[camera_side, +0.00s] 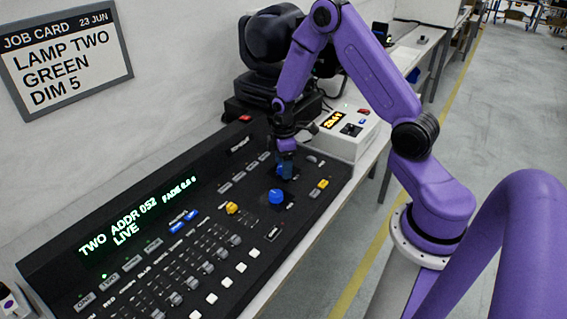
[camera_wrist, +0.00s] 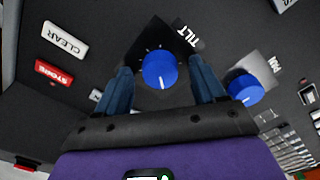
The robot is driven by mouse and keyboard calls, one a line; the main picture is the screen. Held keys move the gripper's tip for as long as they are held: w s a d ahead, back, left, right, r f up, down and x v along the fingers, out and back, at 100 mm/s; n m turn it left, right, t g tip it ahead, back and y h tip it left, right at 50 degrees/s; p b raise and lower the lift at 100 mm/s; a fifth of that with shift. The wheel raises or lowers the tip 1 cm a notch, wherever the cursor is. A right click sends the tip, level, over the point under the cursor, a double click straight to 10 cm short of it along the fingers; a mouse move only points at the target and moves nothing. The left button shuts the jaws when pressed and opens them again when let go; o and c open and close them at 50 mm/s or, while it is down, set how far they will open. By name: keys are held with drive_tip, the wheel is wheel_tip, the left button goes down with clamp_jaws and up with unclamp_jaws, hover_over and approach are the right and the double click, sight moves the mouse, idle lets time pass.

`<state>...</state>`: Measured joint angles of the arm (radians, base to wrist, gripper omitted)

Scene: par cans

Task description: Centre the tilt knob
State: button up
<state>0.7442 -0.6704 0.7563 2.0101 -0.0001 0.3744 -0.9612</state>
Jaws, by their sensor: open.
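The tilt knob (camera_wrist: 160,68) is a round blue dial on a dark square plate, beside the printed word TILT. Its white pointer mark lies at the lower edge of the knob in the wrist view, towards my gripper's palm. My gripper (camera_wrist: 161,75) is open, with one blue-grey finger on each side of the knob. Gaps show between the fingers and the knob. In the side view my gripper (camera_side: 286,167) points down at the console and mostly hides the tilt knob. The blue pan knob (camera_side: 276,196) sits nearer the camera, and also shows in the wrist view (camera_wrist: 244,88).
The black console (camera_side: 150,225) carries several sliders and buttons. Its display (camera_side: 140,222) reads TWO, ADDR 052, LIVE. A job card (camera_side: 65,58) on the wall reads LAMP TWO, GREEN, DIM 5. A white box (camera_side: 345,145) stands behind. CLEAR (camera_wrist: 65,40) and red STORE (camera_wrist: 53,73) buttons lie left.

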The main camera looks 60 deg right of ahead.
drive_tip(key=c, duration=1.1)
drive_tip(key=shift+o, duration=0.2)
drive_tip(key=shift+m, duration=0.4)
drive_tip(key=m, duration=0.9)
drive_tip(key=o, duration=1.1)
drive_tip(key=shift+c, duration=0.2)
drive_tip(key=shift+r, duration=0.1)
